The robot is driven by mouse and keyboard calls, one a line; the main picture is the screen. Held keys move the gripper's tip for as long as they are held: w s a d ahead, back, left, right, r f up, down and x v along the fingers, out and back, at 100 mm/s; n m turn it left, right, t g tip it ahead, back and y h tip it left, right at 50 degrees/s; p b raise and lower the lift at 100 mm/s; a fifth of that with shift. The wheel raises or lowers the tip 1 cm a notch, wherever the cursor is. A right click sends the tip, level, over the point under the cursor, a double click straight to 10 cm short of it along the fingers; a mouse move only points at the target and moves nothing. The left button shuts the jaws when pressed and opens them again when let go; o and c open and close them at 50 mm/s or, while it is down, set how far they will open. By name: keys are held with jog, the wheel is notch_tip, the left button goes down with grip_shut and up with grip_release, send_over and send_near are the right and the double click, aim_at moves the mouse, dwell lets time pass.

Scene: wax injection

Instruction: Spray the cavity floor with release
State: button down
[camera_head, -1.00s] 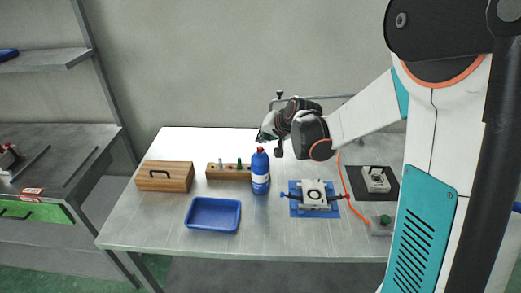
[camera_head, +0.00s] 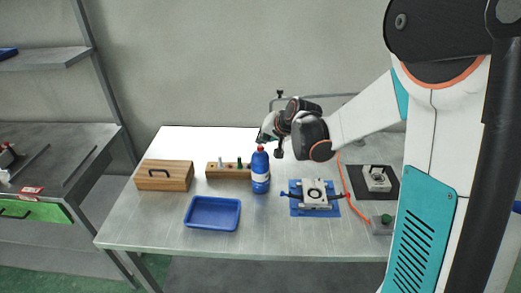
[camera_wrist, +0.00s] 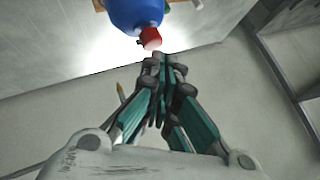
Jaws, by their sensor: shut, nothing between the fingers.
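A blue spray bottle with a red cap (camera_head: 260,172) stands upright on the table, right of the wooden block. In the wrist view, its blue body and red cap (camera_wrist: 150,38) show just beyond my fingertips. My gripper (camera_head: 264,138) is above and behind the bottle. In the wrist view, my gripper (camera_wrist: 165,62) is shut and empty, its fingertips close to the red cap; whether they touch it I cannot tell. The grey mold block (camera_head: 314,193) with a round dark opening sits on a blue mat, between clamps with blue and red ends. Its cavity floor is too small to make out.
A blue tray (camera_head: 212,228) lies at the front of the table. A wooden box with a handle (camera_head: 164,187) stands left. A wooden block with several small pegs (camera_head: 228,176) is beside the bottle. A device on a black plate (camera_head: 376,179) and an orange cable (camera_head: 353,197) are right.

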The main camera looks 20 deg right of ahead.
aim_at(262, 146)
jog(key=shift+f+b, duration=0.4)
jog(key=shift+f, duration=0.1)
dwell(0.8)
jog(key=shift+r, duration=0.1)
jog(key=shift+r+p, duration=0.65)
jog(key=shift+r, duration=0.25)
notch_tip(262, 146, up, 6)
jog(key=p, duration=0.4)
dwell(1.9)
jog(key=n+p, duration=0.1)
jog(key=n, duration=0.5)
jog(key=a+r+n+p, duration=0.1)
jog(key=n, duration=0.5)
jog(key=r+n+y+p, duration=0.1)
jog(key=n, duration=0.6)
jog(key=shift+s+a+r+p, duration=0.25)
jog(key=shift+s+a+p, duration=0.05)
jog(key=shift+s+a, duration=0.1)
